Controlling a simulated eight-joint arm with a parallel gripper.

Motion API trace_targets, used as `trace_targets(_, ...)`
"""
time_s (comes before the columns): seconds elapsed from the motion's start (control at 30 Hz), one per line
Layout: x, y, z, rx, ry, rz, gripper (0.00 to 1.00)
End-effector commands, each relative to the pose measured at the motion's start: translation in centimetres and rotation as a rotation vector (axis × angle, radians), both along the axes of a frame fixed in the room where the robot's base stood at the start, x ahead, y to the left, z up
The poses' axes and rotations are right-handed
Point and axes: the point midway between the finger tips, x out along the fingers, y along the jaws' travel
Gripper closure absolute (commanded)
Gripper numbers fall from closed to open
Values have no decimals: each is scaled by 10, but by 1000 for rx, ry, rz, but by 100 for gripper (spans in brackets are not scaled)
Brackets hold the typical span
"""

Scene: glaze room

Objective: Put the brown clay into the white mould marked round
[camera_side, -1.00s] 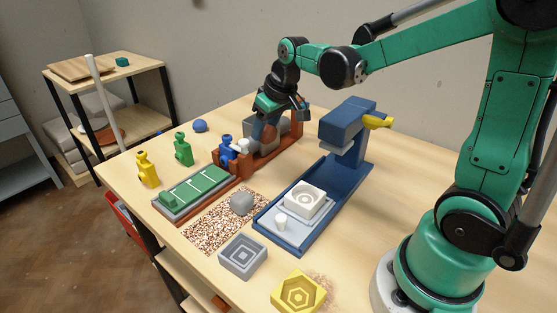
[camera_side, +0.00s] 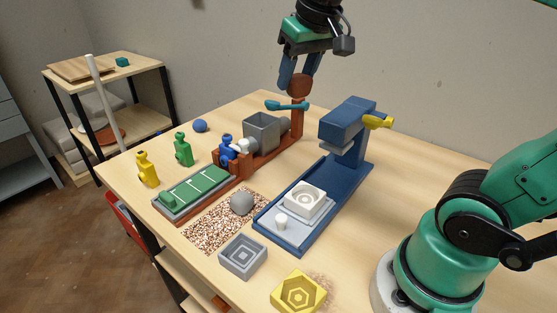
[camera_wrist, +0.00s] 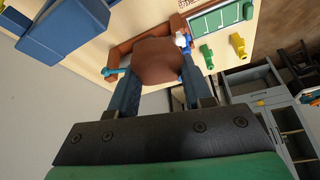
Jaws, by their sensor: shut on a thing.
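The brown clay (camera_side: 299,86) is a rounded lump between the blue fingers of my gripper (camera_side: 298,76). My gripper is shut on it and holds it in the air above the back of the table. In the wrist view the clay (camera_wrist: 157,62) sits between the two fingertips. The white mould (camera_side: 316,207) has a round, ringed cavity. It rests on the bed of the blue press (camera_side: 345,190), nearer the camera and well below my gripper. Its cavity looks empty.
A grey square-patterned mould (camera_side: 242,268) and a yellow hexagonal mould (camera_side: 299,305) stand in front. A grey lump (camera_side: 242,203) lies on a speckled patch. Below my gripper are a grey hopper (camera_side: 261,133) and teal handle (camera_side: 288,106). The press head (camera_side: 346,120) stands tall behind the white mould.

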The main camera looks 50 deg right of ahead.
Motion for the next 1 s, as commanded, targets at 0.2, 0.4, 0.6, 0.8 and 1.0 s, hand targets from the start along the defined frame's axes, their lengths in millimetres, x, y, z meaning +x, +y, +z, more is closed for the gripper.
trace_targets(0.2,-30,4,4,-3,-7,-89,100)
trace_targets(0.4,-34,5,-26,-3,-10,-105,100)
trace_targets(0.6,-34,5,-77,-2,-10,-103,100)
trace_targets(0.8,-33,4,-119,-3,-10,-102,100)
trace_targets(1.0,-33,4,-147,-3,-10,-102,100)
